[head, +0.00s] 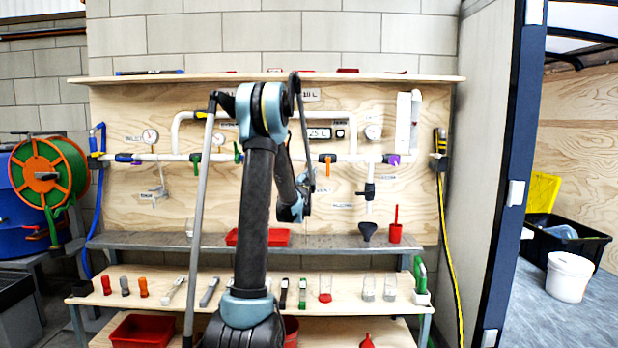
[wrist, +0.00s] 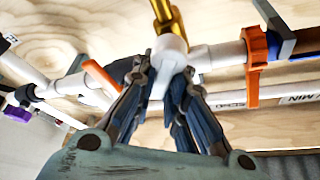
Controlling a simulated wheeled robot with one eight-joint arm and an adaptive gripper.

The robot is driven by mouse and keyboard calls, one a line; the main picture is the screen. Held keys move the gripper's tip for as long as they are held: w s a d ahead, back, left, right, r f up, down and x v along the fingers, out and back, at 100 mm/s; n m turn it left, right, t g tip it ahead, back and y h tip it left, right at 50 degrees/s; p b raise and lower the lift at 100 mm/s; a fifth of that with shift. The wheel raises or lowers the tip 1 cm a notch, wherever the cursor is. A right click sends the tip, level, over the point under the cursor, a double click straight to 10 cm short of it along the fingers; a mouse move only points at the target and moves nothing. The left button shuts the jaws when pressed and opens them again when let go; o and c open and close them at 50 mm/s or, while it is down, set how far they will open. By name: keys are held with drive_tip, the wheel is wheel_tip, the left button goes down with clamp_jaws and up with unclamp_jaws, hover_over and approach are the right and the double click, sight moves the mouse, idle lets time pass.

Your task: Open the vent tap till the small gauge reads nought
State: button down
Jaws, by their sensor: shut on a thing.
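In the wrist view my gripper (wrist: 166,78) is shut on a white fitting (wrist: 172,44) on the white pipework, with a yellow stem (wrist: 162,10) rising from it. I cannot tell whether this is the vent tap. An orange tap handle (head: 327,160) and a purple one (head: 392,159) sit on the pipe.
A hose reel (head: 48,172) stands at the left. A blue-edged door frame (head: 516,170) bounds the right.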

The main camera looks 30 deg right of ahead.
drive_tip(key=shift+w+a+r+n+t+y, duration=0.15)
drive_tip(key=shift+n+t+y, duration=0.25)
drive_tip(key=shift+n, duration=0.65)
drive_tip(key=shift+w+a+r+n+t+y, duration=0.15)
drive_tip(key=shift+a+n+t+y, duration=0.25)
drive_tip(key=shift+n, duration=0.6)
drive_tip(key=shift+w+a+n+t+y, duration=0.15)
drive_tip(key=shift+n+t, duration=0.35)
drive_tip(key=shift+n, duration=0.55)
drive_tip(key=shift+y, duration=0.25)
drive_tip(key=c, duration=1.6)
unclamp_jaws()
drive_tip(key=shift+a, duration=0.1)
drive_tip(key=v, duration=1.2)
drive_tip(key=shift+w+f, duration=0.1)
drive_tip(key=shift+f, duration=0.05)
